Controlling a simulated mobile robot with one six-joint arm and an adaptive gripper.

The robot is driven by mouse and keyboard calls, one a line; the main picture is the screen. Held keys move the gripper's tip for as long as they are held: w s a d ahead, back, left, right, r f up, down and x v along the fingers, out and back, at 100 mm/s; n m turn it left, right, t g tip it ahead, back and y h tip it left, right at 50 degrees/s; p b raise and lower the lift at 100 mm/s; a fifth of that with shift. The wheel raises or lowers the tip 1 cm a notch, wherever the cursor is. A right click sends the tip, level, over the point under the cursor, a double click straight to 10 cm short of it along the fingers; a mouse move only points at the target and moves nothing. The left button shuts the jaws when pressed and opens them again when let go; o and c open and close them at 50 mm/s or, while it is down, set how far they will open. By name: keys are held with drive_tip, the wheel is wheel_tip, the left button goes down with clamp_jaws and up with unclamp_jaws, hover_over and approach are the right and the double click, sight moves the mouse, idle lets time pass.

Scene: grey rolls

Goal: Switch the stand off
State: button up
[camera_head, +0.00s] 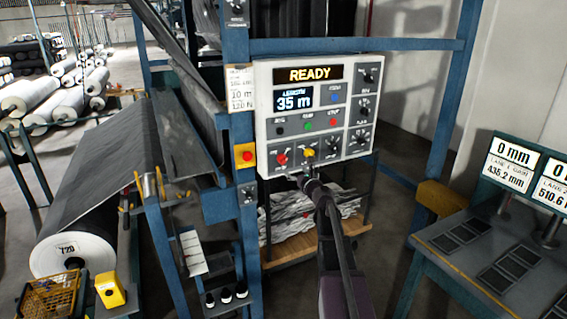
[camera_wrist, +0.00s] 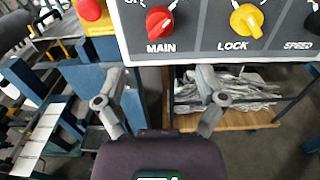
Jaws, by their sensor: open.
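The control panel (camera_head: 265,105) is a white box on a blue frame, lit with READY and LENGTH 35 m. Its red MAIN knob (camera_head: 282,158) sits at the lower left, and also shows at the top of the wrist view (camera_wrist: 160,23). The MAIN knob's grip looks slanted; part of a label is cut off at its upper left. The yellow LOCK knob (camera_head: 308,152) is right of it, also in the wrist view (camera_wrist: 246,20). My gripper (camera_wrist: 160,100) is open and empty, its fingers below the panel's bottom edge, apart from both knobs.
A red emergency button on a yellow box (camera_head: 246,155) is left of the panel. Black, green (camera_head: 307,125) and red (camera_head: 333,121) buttons sit above the knobs. A wooden shelf (camera_head: 300,247) with crumpled sheets is below. A bench with displays (camera_head: 480,255) stands right.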

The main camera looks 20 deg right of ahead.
sight(285, 162)
drive_tip(key=w, duration=1)
drive_tip(key=shift+a, duration=0.15)
drive_tip(key=shift+s, duration=0.1)
